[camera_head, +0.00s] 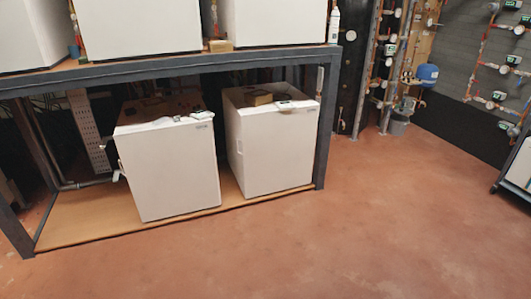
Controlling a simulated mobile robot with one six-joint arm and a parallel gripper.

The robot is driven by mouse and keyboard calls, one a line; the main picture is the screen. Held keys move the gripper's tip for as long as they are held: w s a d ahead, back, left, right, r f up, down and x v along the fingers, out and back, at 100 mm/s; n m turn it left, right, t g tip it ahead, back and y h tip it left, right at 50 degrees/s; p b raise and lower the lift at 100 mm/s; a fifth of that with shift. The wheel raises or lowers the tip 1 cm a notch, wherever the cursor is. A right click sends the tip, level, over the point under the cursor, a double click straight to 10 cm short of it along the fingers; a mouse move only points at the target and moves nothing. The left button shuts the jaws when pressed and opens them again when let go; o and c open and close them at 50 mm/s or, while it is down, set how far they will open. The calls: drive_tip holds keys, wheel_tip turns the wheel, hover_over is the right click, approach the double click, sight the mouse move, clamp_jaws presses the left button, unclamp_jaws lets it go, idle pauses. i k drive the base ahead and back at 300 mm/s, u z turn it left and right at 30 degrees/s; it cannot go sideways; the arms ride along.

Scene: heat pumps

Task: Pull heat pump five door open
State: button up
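Two white box-shaped heat pumps stand on the wooden lower shelf of a dark metal rack. The left lower heat pump (170,170) is turned slightly and its front panel looks closed. The right lower heat pump (275,150) stands beside it, with a gap between them, and its front also looks closed. More white units, including the upper middle one (140,25) and the upper right one (275,20), stand on the upper shelf, cut off by the frame. No number is readable, so I cannot tell which is heat pump five. My gripper is not in view.
The rack's right post (325,125) and upper beam (200,62) frame the lower units. Pipes with gauges, a blue vessel (428,73) and a grey bucket (398,124) are at the back right. A white-panelled object (521,165) is at the right edge. The reddish floor (350,230) in front is clear.

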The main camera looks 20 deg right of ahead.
sight(278, 147)
drive_tip(key=z, duration=0.15)
drive_tip(key=i, duration=1.1)
drive_tip(key=u, duration=0.4)
drive_tip(key=i, duration=0.7)
drive_tip(key=u, duration=0.7)
drive_tip(key=i, duration=0.55)
drive_tip(key=u, duration=0.25)
